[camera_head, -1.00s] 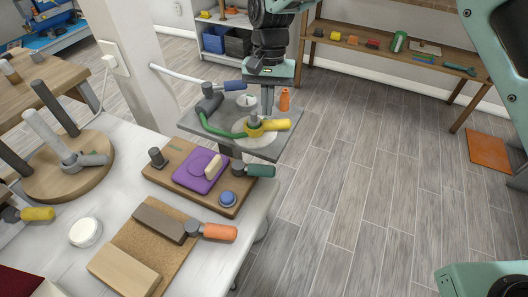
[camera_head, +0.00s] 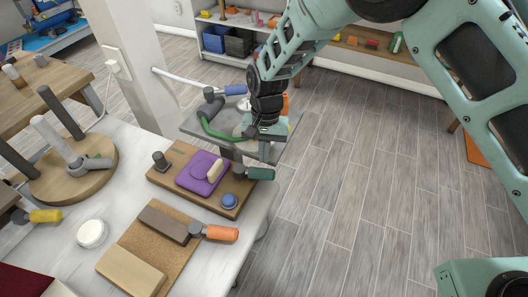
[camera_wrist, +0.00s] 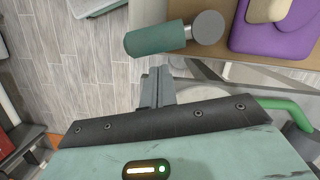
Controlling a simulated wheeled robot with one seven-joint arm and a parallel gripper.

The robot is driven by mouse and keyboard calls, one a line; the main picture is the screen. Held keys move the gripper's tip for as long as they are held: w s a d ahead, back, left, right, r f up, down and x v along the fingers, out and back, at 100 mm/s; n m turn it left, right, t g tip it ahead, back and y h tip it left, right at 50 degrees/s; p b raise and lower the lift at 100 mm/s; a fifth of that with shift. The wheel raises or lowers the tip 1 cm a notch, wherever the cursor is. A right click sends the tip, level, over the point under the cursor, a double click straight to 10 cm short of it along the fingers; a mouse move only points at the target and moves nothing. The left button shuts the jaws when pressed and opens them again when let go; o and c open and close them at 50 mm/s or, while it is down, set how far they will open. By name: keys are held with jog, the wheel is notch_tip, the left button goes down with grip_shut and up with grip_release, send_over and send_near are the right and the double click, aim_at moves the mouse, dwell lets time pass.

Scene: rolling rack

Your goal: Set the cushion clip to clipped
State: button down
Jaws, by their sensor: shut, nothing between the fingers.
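The purple cushion (camera_head: 199,177) lies on a wooden board (camera_head: 166,185) on the white table, with a beige piece (camera_head: 215,169) on top. A clip with a dark green handle (camera_head: 262,174) and grey pivot sits at the board's right edge, its handle pointing right, off the board. In the wrist view the green handle (camera_wrist: 157,39) and purple cushion (camera_wrist: 268,38) show at the top. My gripper (camera_head: 265,155) is shut and empty, just behind the handle in the head view. Its fingers (camera_wrist: 154,78) point at the handle in the wrist view, with a small gap apparent.
A blue knob (camera_head: 229,201) sits on the same board. An orange-handled clip (camera_head: 221,234) is in front. Behind, a grey stand (camera_head: 190,124) carries a green hose (camera_head: 217,132), partly hidden by my arm. Open floor (camera_head: 340,200) lies to the right.

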aim_at(265, 175)
jog(key=shift+s+f, duration=0.15)
jog(key=shift+s, duration=0.3)
jog(key=shift+s+d+m, duration=0.15)
jog(key=shift+s+m, duration=0.2)
jog(key=shift+m, duration=0.25)
jog(key=shift+s+d+m+y, duration=0.1)
jog(key=shift+s+m+y, duration=0.25)
jog(key=shift+m, duration=0.25)
jog(key=s+m+p, duration=0.1)
jog(key=m, duration=0.1)
jog(key=shift+s+d+m, duration=0.1)
jog(key=shift+s+m, duration=0.2)
jog(key=shift+s, duration=0.05)
jog(key=shift+s+m+t+y+p, duration=0.4)
jog(key=shift+s+m, duration=0.35)
jog(key=shift+m, duration=0.45)
jog(key=shift+s+a+m+y+p, duration=0.15)
jog(key=shift+s+a+m+p, duration=0.2)
jog(key=shift+m, duration=0.4)
jog(key=shift+s+a+m+y, duration=0.15)
jog(key=shift+s+m, duration=0.3)
jog(key=shift+m, duration=0.3)
